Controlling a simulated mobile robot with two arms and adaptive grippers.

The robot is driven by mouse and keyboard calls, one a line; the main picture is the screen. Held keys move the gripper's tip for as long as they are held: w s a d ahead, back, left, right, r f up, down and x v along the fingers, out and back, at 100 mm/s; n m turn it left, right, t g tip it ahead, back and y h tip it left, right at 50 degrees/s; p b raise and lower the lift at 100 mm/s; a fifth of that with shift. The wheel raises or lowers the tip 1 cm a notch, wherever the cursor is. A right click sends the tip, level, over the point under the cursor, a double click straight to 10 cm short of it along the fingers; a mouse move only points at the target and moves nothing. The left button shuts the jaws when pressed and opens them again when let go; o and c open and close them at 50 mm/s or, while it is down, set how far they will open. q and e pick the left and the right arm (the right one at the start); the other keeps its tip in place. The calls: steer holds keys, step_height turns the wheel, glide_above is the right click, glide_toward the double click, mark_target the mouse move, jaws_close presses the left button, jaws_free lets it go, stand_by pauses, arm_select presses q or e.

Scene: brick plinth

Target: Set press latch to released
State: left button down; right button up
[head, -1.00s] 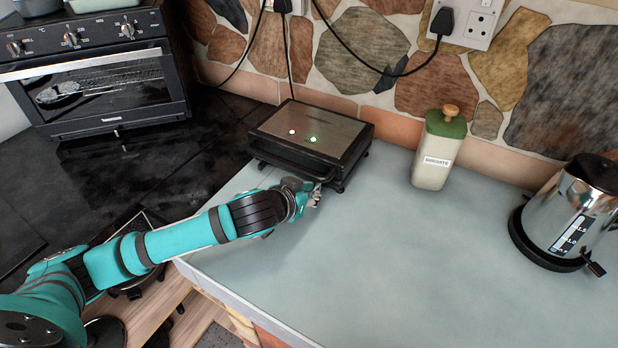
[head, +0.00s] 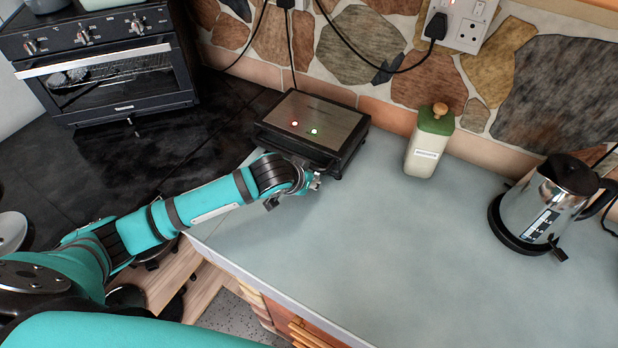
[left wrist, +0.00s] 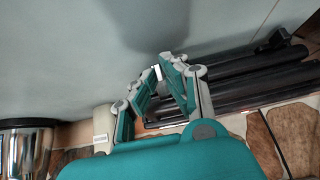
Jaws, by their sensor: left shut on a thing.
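The black press with a flat metal lid (head: 318,112) sits closed on the grey counter, with a red and a green light lit on top. In the left wrist view its dark body (left wrist: 255,80) is at the right. My left gripper (head: 316,182) is at the press's front edge, near its handle. In the left wrist view my left gripper (left wrist: 162,70) is closed on a small pale piece, which looks like the press latch (left wrist: 157,72). The fingers hide most of it, so its position cannot be told. My right gripper is not in view.
A cream canister with a green lid (head: 430,142) stands right of the press. A steel kettle (head: 545,205) is farther right. An oven (head: 105,70) stands at the back left. Cables hang behind the press. The front of the counter (head: 380,250) is clear.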

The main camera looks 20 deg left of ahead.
arm_select(q)
steer(key=c, duration=1.4)
jaws_free()
steer(key=shift+c, duration=0.2)
steer(key=shift+r, duration=0.1)
steer(key=v, duration=1.1)
steer(key=shift+s+r, duration=0.25)
steer(key=shift+s, duration=0.05)
steer(key=shift+a, duration=0.15)
